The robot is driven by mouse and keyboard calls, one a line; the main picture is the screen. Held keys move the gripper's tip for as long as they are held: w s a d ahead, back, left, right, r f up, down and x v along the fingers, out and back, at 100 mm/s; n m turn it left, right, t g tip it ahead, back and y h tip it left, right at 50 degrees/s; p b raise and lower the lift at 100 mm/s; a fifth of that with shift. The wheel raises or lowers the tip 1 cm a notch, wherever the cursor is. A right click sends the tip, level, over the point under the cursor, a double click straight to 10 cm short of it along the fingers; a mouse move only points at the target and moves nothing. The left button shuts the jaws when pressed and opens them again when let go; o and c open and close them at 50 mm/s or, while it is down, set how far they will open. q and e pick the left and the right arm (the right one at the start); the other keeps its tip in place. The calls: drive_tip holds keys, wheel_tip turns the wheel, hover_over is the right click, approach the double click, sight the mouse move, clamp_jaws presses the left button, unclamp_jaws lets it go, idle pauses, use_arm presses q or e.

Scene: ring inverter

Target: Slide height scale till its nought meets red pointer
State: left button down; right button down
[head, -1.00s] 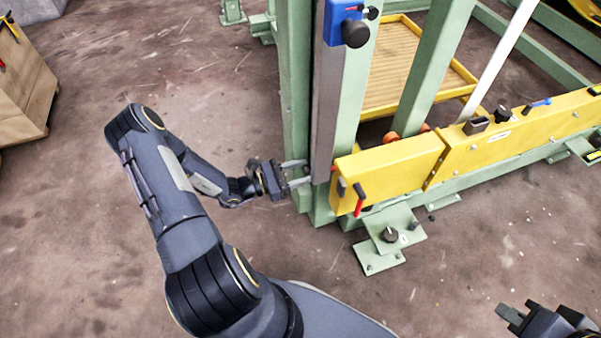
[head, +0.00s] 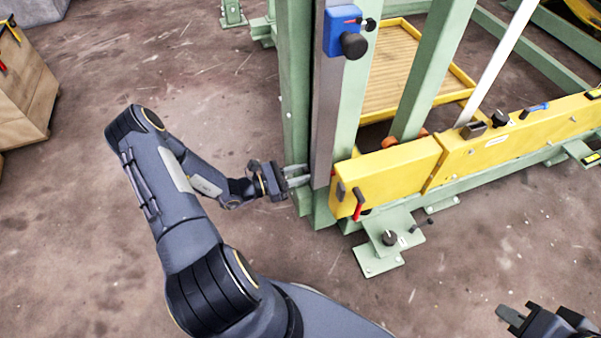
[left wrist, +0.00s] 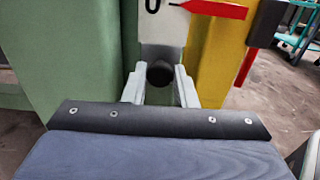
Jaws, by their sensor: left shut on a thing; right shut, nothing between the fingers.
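The height scale (head: 324,120) is a long grey upright strip on the green post. My left gripper (head: 297,175) is at its lower end. In the left wrist view its two fingers (left wrist: 160,88) are shut on a dark round knob (left wrist: 160,74) below the white end of the scale (left wrist: 162,30). The black nought (left wrist: 152,5) is partly cut off by the top edge. The red pointer (left wrist: 215,9) has its tip just right of the nought, about level with it. My right gripper (head: 512,316) is shut and empty at the lower right.
A blue block with a black knob (head: 354,45) sits higher on the post. A green foot plate (head: 378,260) lies below. The floor at left is clear up to a wooden box (head: 22,95).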

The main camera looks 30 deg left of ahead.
use_arm(q)
drive_tip(key=c, duration=1.2)
unclamp_jaws()
drive_tip(key=shift+o, duration=0.2)
drive_tip(key=p+v, duration=0.1)
drive_tip(key=v, duration=0.7)
